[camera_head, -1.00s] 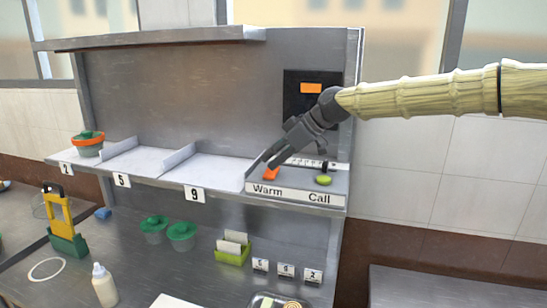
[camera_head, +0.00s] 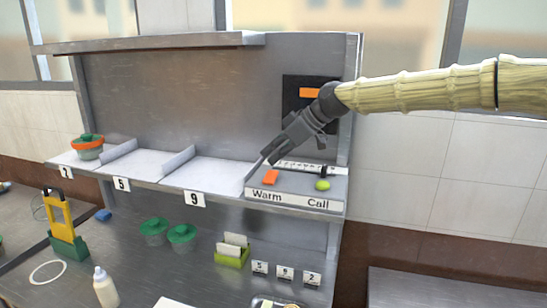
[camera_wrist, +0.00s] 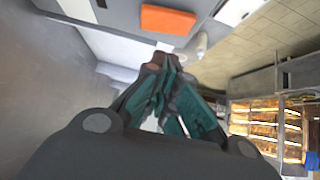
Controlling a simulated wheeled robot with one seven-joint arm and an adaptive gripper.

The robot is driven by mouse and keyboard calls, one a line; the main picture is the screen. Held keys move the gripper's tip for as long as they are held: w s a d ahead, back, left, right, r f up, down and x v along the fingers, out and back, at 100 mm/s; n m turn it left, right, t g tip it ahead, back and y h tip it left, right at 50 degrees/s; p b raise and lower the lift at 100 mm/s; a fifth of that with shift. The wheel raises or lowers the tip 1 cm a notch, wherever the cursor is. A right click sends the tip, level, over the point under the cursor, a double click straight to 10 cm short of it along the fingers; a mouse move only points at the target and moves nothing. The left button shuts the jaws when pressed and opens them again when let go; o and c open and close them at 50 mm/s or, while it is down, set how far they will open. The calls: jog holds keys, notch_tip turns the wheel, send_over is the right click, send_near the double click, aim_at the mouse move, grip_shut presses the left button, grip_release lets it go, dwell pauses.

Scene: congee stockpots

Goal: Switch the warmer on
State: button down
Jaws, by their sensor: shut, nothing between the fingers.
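The orange switch (camera_head: 271,177) sits on the grey control box above the "Warm" label (camera_head: 266,194). An orange block on a grey surface, which looks like this switch, shows at the top of the wrist view (camera_wrist: 168,19). My gripper (camera_head: 267,158) is shut and empty, pointing down and left. Its fingertips are just above and behind the switch in the head view, apart from it as far as I can see. The closed fingers also show in the wrist view (camera_wrist: 158,62). I cannot tell which way the switch is tilted.
A green button (camera_head: 322,185) sits above "Call", beside a black slider (camera_head: 323,170) on a white scale. A black panel with an orange display (camera_head: 310,93) is on the back wall behind my gripper. Shelf bays lie left; an orange-rimmed pot (camera_head: 88,151) stands far left.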

jog(key=shift+s+r, duration=0.1)
jog(key=shift+r, duration=0.7)
jog(key=shift+s+d, duration=0.1)
jog(key=shift+d, duration=0.05)
jog(key=s+b+v, duration=0.1)
jog(key=b+v, duration=0.2)
jog(key=v, duration=0.6)
jog(key=shift+r, duration=0.2)
